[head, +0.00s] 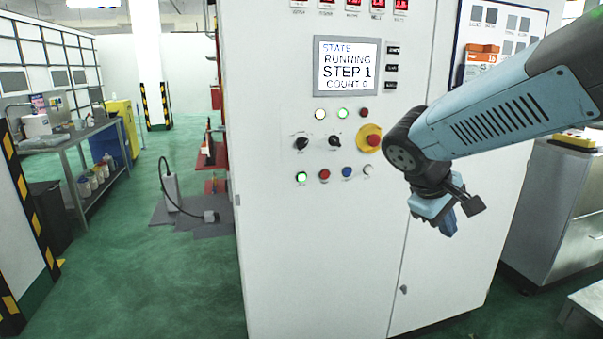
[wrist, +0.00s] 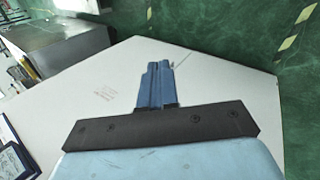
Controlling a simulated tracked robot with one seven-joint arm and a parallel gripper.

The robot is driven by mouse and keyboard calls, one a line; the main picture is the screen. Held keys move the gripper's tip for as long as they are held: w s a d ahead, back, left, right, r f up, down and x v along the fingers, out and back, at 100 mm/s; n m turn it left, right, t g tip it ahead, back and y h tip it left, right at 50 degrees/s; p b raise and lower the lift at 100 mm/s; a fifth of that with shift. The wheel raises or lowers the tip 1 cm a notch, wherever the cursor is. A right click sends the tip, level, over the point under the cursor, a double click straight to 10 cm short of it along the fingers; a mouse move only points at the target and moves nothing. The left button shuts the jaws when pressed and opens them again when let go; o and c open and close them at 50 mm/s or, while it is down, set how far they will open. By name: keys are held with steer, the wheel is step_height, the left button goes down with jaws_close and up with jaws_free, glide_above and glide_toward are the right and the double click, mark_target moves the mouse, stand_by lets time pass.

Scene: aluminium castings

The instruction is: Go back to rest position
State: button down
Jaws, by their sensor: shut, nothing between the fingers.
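My gripper (head: 447,226) hangs at the end of my blue arm in the head view, in front of the right part of a white control cabinet (head: 300,262). It points down and is to the right of the buttons and below their level. In the wrist view my gripper's blue fingers (wrist: 156,68) lie together, shut and empty, with the white cabinet surface (wrist: 95,88) behind them. The cabinet's screen (head: 347,66) reads STATE RUNNING, STEP 1. A round yellow and red stop button (head: 369,138) sits just left of my arm's wrist joint.
A metal bench (head: 75,136) stands at the left, by a striped post (head: 20,195). Green floor (head: 150,270) is open left of the cabinet. A steel cabinet (head: 552,215) stands at the right; a grey metal unit (wrist: 60,42) shows in the wrist view's upper left.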

steer(key=s+a+r+m+t+y, duration=0.3)
steer(key=s+a+m+y, duration=0.1)
steer(key=s, duration=0.5)
steer(key=shift+a+r+m+y, duration=0.15)
steer(key=shift+r+m+y, duration=0.2)
steer(key=shift+m+y, duration=0.65)
